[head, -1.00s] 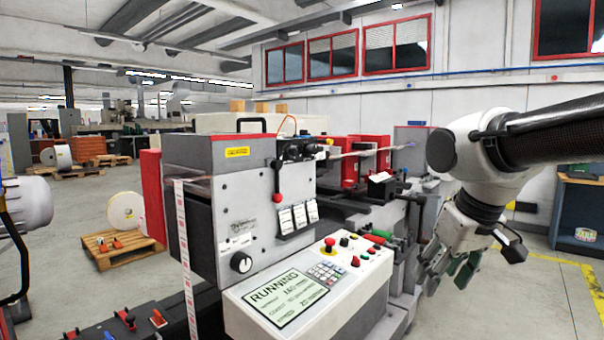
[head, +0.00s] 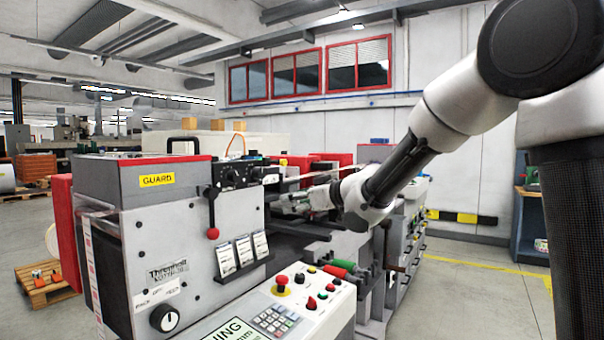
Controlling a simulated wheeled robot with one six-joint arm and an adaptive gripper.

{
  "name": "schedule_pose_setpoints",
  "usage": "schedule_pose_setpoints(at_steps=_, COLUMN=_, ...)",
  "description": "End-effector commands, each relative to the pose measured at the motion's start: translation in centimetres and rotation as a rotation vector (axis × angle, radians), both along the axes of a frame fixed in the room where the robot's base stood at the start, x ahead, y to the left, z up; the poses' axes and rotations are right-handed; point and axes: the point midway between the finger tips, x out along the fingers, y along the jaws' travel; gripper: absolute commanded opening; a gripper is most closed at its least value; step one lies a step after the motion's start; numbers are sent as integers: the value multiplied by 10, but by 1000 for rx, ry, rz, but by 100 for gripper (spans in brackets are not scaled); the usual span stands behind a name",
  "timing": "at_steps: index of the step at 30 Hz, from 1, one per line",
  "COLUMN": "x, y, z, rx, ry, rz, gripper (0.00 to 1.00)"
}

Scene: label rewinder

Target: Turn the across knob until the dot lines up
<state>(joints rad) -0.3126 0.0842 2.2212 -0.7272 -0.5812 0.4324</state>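The label rewinder (head: 135,240) stands at left centre. A black unit (head: 232,176) with small knobs sits at its upper right edge. A larger black knob (head: 165,319) with a pale mark is low on its front panel. I cannot read which one is the across knob, and no alignment dot can be made out. My gripper (head: 277,205) reaches in from the right, its fingers pointing left, just right of and below the black unit. It appears apart from the unit. The fingers are small and blurred against the machine, so their opening is unclear.
A red-balled lever (head: 212,215) hangs on the front panel, left of my gripper. The control panel (head: 300,312) with buttons and keypad is below. Red and green handles (head: 337,270) lie beneath my arm. The floor at right (head: 470,300) is clear.

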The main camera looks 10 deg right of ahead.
Motion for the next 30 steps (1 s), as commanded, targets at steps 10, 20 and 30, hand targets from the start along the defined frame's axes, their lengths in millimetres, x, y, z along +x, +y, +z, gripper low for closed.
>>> schedule_pose_setpoints(at_steps=10, x=-23, y=51, z=70, rx=261, ry=-104, rz=199, gripper=51)
schedule_pose_setpoints(at_steps=20, x=10, y=92, z=70, rx=259, ry=-105, rz=196, gripper=51)
schedule_pose_setpoints(at_steps=30, x=21, y=105, z=70, rx=258, ry=-106, rz=194, gripper=51)
